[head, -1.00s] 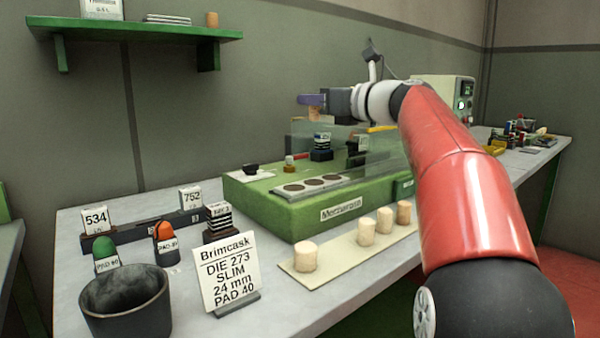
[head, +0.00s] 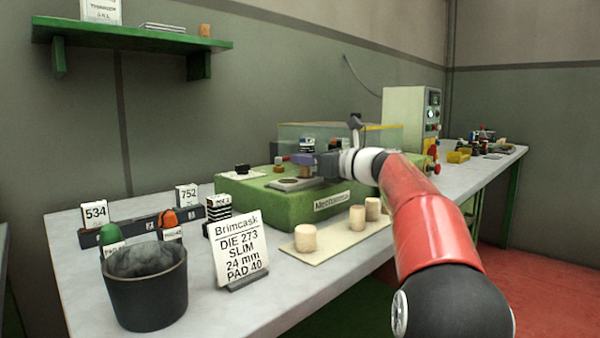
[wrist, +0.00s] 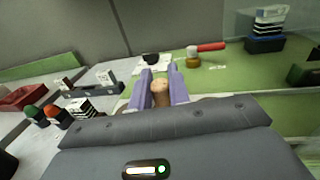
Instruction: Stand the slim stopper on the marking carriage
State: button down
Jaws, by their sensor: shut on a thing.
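My gripper (head: 303,160) is shut on a slim cork stopper (head: 304,172), upright between the purple fingers. In the wrist view the stopper (wrist: 161,92) shows between the fingertips (wrist: 163,88). The marking carriage (head: 283,185), a pale plate with dark round spots, lies on top of the green machine (head: 270,205). The stopper is low over its right part; I cannot tell whether its foot touches the plate. My gripper hides part of the carriage, and in the wrist view the carriage is mostly hidden behind my gripper body.
Several paler stoppers (head: 306,238) stand on a cream board (head: 318,254) in front of the machine. A sign card (head: 240,250) and dark pot (head: 147,285) stand at front left. A clear guard (head: 340,137) and a dark stamp block (wrist: 266,43) are behind the carriage.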

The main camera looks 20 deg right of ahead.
jog(key=shift+f, duration=0.15)
jog(key=c, duration=1.3)
grip_release()
jog(key=shift+r, duration=0.2)
jog(key=v, duration=1.2)
jog(key=shift+s, duration=0.1)
